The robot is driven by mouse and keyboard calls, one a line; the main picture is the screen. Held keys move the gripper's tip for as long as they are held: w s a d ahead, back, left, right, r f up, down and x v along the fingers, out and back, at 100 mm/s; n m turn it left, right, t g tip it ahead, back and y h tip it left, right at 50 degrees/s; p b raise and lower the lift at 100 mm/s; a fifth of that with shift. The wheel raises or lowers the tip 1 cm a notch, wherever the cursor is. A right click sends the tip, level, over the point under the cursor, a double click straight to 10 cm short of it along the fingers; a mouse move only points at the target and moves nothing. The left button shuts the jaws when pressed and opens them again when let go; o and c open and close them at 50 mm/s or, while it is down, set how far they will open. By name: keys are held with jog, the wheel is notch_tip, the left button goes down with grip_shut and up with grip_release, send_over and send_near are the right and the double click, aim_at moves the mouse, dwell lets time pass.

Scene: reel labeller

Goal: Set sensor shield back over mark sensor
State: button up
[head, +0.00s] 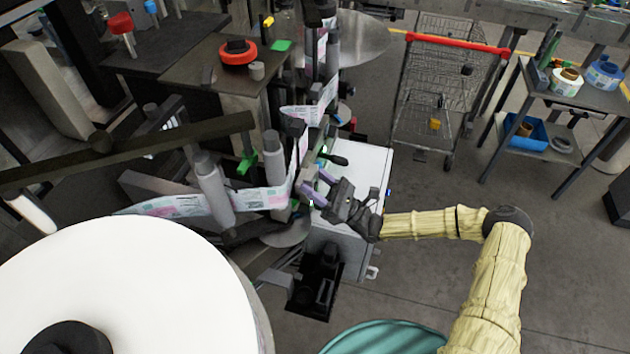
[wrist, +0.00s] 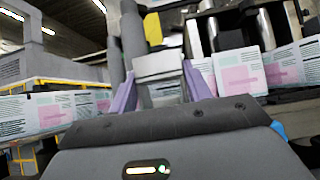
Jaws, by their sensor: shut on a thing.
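My gripper (head: 311,188) reaches in from the right at the labeller, its purple fingers beside the label web (head: 262,199). In the wrist view the two purple fingers stand on either side of a grey, box-like metal piece, which looks like the sensor shield (wrist: 158,65). My gripper (wrist: 159,75) is shut on it. The shield is close to the printed web (wrist: 235,72); I cannot tell whether they touch.
A grey machine cabinet (head: 358,178) stands under my gripper. Upright rollers (head: 214,188) guide the web to the left. A large white reel (head: 120,285) fills the lower left. A wire cart (head: 432,95) and a side table (head: 585,92) stand at the right, with open floor between.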

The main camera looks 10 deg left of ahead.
jog(key=shift+w+d+r, duration=0.1)
jog(key=shift+w+r, duration=0.05)
jog(key=shift+r, duration=0.15)
jog(key=o, duration=1.2)
jog(key=shift+o, duration=0.2)
jog(key=shift+d+f, duration=0.35)
jog(key=shift+f, duration=0.1)
jog(key=b+v, duration=0.7)
jog(key=v, duration=0.8)
jog(key=shift+d+f, duration=0.1)
jog(key=shift+d, duration=0.1)
jog(key=shift+d+f, duration=0.25)
jog(key=shift+d, duration=0.2)
